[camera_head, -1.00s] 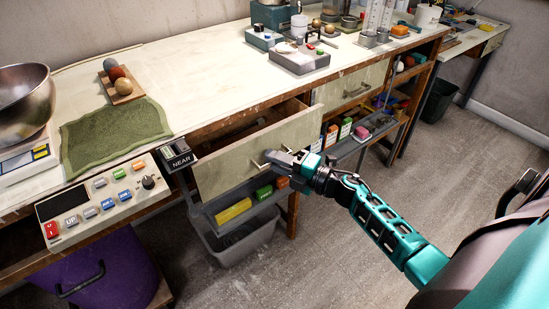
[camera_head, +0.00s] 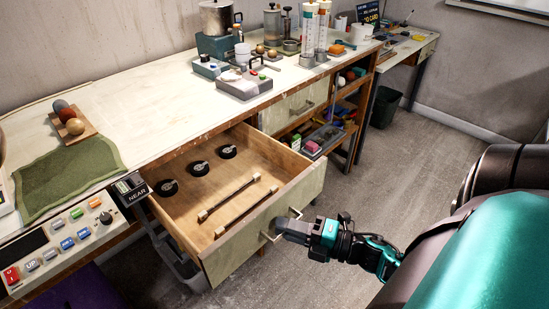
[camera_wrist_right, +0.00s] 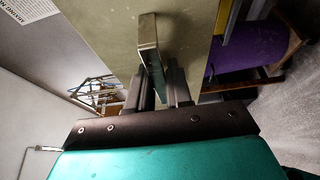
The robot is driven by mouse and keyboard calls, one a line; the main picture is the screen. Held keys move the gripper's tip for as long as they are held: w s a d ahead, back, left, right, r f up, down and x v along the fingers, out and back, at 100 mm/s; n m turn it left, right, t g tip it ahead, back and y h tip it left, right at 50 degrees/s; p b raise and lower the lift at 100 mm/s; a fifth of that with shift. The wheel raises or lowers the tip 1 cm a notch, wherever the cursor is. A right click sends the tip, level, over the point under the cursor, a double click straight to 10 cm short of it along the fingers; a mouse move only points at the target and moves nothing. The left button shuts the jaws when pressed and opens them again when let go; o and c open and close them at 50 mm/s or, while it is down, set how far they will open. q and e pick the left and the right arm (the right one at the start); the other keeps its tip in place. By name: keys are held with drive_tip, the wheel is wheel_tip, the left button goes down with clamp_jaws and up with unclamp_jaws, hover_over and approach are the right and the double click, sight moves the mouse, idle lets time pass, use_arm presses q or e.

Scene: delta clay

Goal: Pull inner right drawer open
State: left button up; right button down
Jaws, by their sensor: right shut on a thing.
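A wooden drawer with a pale green front (camera_head: 268,232) stands far out from under the workbench. Inside it lie several round black discs (camera_head: 199,168) and two rods with pale ends (camera_head: 228,198). My right gripper (camera_head: 284,228) is shut on the drawer's metal handle (camera_head: 268,237). In the right wrist view the handle (camera_wrist_right: 150,45) runs in between the two fingers (camera_wrist_right: 160,85), in front of the drawer front (camera_wrist_right: 188,30). A second pale drawer (camera_head: 293,107) farther right is shut. My left gripper is out of view.
The workbench top (camera_head: 150,105) carries a green cloth (camera_head: 68,177), a wooden tray with balls (camera_head: 73,130) and bottles and devices at the back. A button panel (camera_head: 65,240) is at the left front. Open shelves (camera_head: 320,138) are right of the drawer. The floor (camera_head: 400,150) on the right is clear.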

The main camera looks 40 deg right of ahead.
drive_tip(key=shift+s, duration=0.5)
drive_tip(key=shift+d, duration=0.1)
drive_tip(key=c, duration=1.1)
unclamp_jaws()
drive_tip(key=b+v, duration=0.1)
drive_tip(key=v, duration=1.2)
